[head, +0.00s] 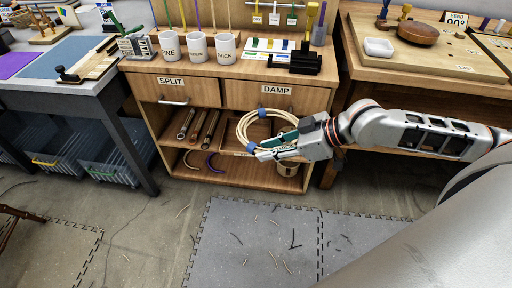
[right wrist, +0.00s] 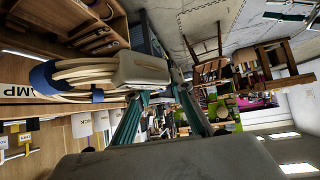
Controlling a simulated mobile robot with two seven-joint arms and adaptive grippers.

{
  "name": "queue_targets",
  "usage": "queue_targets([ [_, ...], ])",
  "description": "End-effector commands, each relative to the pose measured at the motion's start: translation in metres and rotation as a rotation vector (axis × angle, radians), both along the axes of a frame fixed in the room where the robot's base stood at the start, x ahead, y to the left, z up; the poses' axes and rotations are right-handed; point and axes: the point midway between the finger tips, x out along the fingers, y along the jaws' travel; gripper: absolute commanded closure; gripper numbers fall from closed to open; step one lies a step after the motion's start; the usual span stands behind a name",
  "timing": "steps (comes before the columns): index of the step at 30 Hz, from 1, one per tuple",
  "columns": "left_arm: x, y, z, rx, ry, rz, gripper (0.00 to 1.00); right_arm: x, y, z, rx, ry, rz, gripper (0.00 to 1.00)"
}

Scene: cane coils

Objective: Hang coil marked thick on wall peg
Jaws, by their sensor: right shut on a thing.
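My right gripper (head: 280,146) comes in from the right, in front of the cabinet's open shelves. It is shut on a pale cane coil (head: 243,128) bound with blue ties. The coil hangs at the fingertips, clear of the floor, and covers part of the shelf opening. In the right wrist view, the coil (right wrist: 85,75) lies to the left, with a blunt beige piece (right wrist: 142,68) between the fingers. I cannot clearly read any marking on the coil. I cannot make out a bare wall peg in either view. My left gripper is not in view.
The cabinet has drawers labelled SPLIT (head: 171,81) and DAMP (head: 277,90). Several white cups (head: 196,48) and a black tool (head: 293,62) stand on top. A workbench (head: 440,58) stands at right. The grey floor mat (head: 240,225) has only scraps.

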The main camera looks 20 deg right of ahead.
Motion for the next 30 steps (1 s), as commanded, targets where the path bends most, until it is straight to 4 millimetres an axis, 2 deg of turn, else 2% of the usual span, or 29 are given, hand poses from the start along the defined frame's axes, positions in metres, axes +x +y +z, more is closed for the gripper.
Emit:
queue_targets([
  [1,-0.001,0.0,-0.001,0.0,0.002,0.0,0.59,-0.003,-0.001,0.012,-0.004,-0.006,0.018,1.0],
  [4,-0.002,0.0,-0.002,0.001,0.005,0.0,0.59,-0.011,0.001,0.029,-0.002,-0.006,0.052,1.0],
  [15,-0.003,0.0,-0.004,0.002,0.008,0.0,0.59,-0.033,0.014,0.076,0.004,-0.005,0.16,1.0],
  [21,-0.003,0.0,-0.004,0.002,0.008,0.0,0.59,-0.036,0.026,0.085,0.008,-0.004,0.201,1.0],
  [30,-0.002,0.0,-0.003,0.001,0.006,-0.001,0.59,-0.035,0.03,0.089,0.012,-0.003,0.208,1.0],
])
